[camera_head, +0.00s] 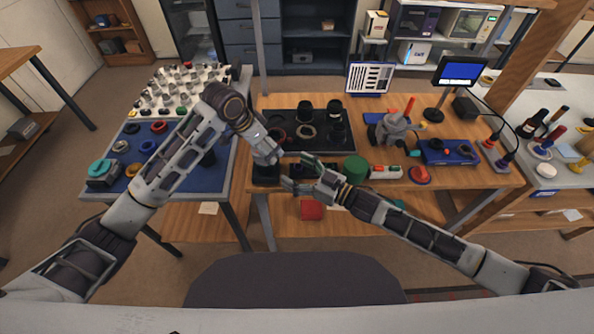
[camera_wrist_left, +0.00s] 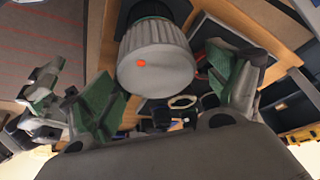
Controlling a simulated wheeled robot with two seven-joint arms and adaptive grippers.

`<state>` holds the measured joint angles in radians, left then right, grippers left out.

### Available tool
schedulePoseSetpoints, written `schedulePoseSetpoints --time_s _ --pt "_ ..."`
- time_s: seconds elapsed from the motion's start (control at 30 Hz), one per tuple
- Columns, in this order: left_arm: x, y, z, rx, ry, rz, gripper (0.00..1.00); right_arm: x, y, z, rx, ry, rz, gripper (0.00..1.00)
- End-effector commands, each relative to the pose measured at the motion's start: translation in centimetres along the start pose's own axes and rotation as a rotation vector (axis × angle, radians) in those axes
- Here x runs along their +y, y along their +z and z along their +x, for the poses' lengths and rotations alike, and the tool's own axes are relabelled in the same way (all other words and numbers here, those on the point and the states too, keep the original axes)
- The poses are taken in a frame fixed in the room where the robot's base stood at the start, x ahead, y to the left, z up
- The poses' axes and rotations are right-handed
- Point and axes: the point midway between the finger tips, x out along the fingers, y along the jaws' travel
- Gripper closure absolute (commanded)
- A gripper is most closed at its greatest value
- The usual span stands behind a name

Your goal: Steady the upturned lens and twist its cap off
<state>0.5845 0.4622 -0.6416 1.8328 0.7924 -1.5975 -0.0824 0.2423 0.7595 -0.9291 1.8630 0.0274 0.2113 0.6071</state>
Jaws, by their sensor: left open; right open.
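The lens shows in the left wrist view as a grey ribbed cylinder (camera_wrist_left: 157,60) with an orange dot, with a dark part behind it. In the head view a black round thing (camera_head: 265,174), seemingly its lower part or stand, shows at the table's front left, mostly hidden by my left gripper (camera_head: 267,154). My left gripper is open above it; in the wrist view its green-padded fingers lie on either side of the ribbed cylinder, apart from it. My right gripper (camera_head: 299,173) is open just right of the lens, and also shows in the left wrist view (camera_wrist_left: 45,100).
A black mat (camera_head: 285,118) with several dark lens parts lies behind. A green cylinder (camera_head: 355,168) and a red button (camera_head: 420,175) stand to the right, near my right forearm. A blue-topped table (camera_head: 180,190) with rings is on the left. A red box (camera_head: 312,210) sits on the lower shelf.

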Motion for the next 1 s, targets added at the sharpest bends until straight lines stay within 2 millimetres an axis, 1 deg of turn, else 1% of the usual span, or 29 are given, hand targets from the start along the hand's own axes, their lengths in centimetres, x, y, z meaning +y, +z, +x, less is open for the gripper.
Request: schedulePoseSetpoints --time_s 0.17,0.27,0.7,0.8,1.0 --pt "-0.1 -0.1 -1.2 0.002 -0.001 0.001 0.11 0.0 0.0 0.0 0.000 0.000 0.000 0.19" --pt "-0.1 0.0 -2.3 0.002 -0.002 0.001 0.11 0.0 0.0 0.0 0.000 0.000 0.000 0.19" --pt "-0.1 -0.1 -8.7 0.002 -0.002 0.000 0.11 0.0 0.0 0.0 0.000 0.000 0.000 0.19" --pt "-0.1 -0.1 -9.9 0.002 -0.002 0.000 0.11 0.0 0.0 0.0 0.000 0.000 0.000 0.19" --pt "-0.1 0.0 -11.5 0.001 -0.002 0.000 0.11 0.0 0.0 0.0 0.000 0.000 0.000 0.19"
